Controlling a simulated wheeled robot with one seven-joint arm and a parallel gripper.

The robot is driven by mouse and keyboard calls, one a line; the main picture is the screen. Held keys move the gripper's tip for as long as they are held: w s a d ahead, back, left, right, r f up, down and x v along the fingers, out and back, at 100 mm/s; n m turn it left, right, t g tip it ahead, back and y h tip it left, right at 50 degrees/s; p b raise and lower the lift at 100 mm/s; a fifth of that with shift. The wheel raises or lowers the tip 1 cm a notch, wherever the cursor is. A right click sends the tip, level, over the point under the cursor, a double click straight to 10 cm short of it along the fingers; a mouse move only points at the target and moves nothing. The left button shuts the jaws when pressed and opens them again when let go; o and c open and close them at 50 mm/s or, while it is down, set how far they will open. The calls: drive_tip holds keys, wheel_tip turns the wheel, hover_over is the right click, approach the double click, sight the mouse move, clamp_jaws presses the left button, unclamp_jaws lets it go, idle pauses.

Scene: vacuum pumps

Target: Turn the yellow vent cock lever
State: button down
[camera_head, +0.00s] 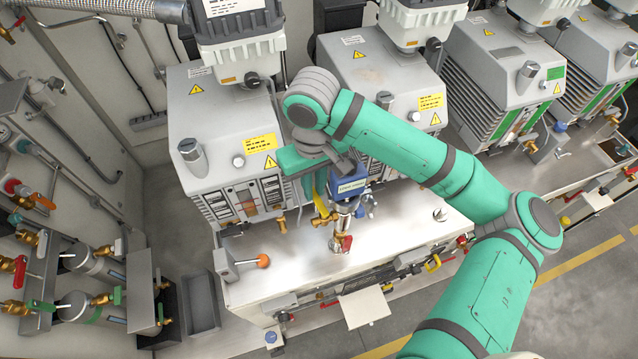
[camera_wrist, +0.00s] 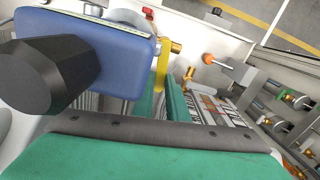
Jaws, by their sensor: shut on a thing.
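The yellow vent cock lever (camera_wrist: 162,65) stands between the two green fingertips of my gripper (camera_wrist: 162,103) in the wrist view. The fingers are closed on it. A brass fitting (camera_wrist: 176,47) sits at the lever's far end. In the head view, the lever (camera_head: 320,208) shows as a small yellow strip just below my gripper (camera_head: 312,186), beside brass valve parts in front of the grey pumps. My wrist and arm hide part of the gripper there.
A blue labelled box (camera_head: 350,185) is close to my gripper; it fills the wrist view's upper left (camera_wrist: 85,62), with a black knob. A red-handled valve (camera_head: 345,243) and an orange knob (camera_head: 263,261) stand nearby. Open bench top lies to the right.

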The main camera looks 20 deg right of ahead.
drive_tip(key=shift+d+m, duration=0.4)
drive_tip(key=shift+m, duration=0.5)
drive_tip(key=c, duration=1.7)
unclamp_jaws()
drive_tip(key=shift+r, duration=0.2)
drive_tip(key=shift+r, duration=0.8)
drive_tip(key=shift+r, duration=3.05)
